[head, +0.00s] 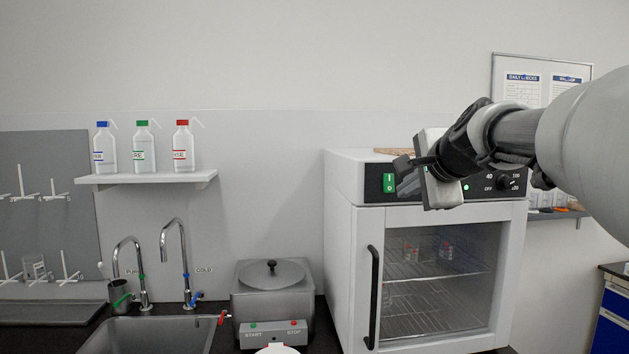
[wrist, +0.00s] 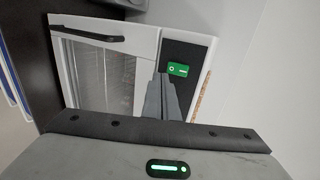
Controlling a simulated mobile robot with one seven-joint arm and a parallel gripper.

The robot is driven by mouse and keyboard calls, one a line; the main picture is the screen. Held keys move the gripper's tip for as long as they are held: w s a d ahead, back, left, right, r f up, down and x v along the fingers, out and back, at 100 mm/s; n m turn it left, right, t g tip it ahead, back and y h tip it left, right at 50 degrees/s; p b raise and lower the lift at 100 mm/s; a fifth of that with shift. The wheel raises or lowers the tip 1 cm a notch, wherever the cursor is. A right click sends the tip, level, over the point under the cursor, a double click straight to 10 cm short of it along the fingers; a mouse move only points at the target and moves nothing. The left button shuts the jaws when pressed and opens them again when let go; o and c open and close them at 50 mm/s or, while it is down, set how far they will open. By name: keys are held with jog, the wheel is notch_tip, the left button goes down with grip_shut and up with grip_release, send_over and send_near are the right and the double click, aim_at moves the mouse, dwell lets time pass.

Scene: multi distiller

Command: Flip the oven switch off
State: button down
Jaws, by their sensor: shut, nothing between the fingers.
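The oven (head: 345,215) is a white cabinet with a glass door and a black control panel along its top front. Its switch (head: 389,182) is a green rocker marked I and O at the left end of the panel. The switch also shows in the wrist view (wrist: 178,69), just beyond my fingertips. The gap in depth is hard to judge. In the wrist view the closed fingers (wrist: 163,84) point toward the panel. My gripper hides the middle of the panel.
A black door handle (head: 372,295) stands out from the oven door below. A lidded grey bath (head: 271,290) and a sink (head: 150,335) stand to the left. Space before the wall above is clear.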

aim_at(391, 186)
jog(key=x, duration=0.3)
jog(key=r+x, duration=0.1)
jog(key=x, duration=0.1)
jog(key=shift+w, duration=0.35)
jog(key=shift+f, duration=0.1)
jog(key=f+b, duration=0.1)
jog(key=b, duration=0.2)
jog(key=shift+w+t, duration=0.2)
jog(key=shift+t, duration=0.2)
jog(key=shift+a+r, duration=0.1)
jog(key=shift+r, duration=0.4)
jog(key=shift+r+p, duration=0.9)
jog(key=shift+r, duration=0.2)
jog(key=shift+f, duration=0.25)
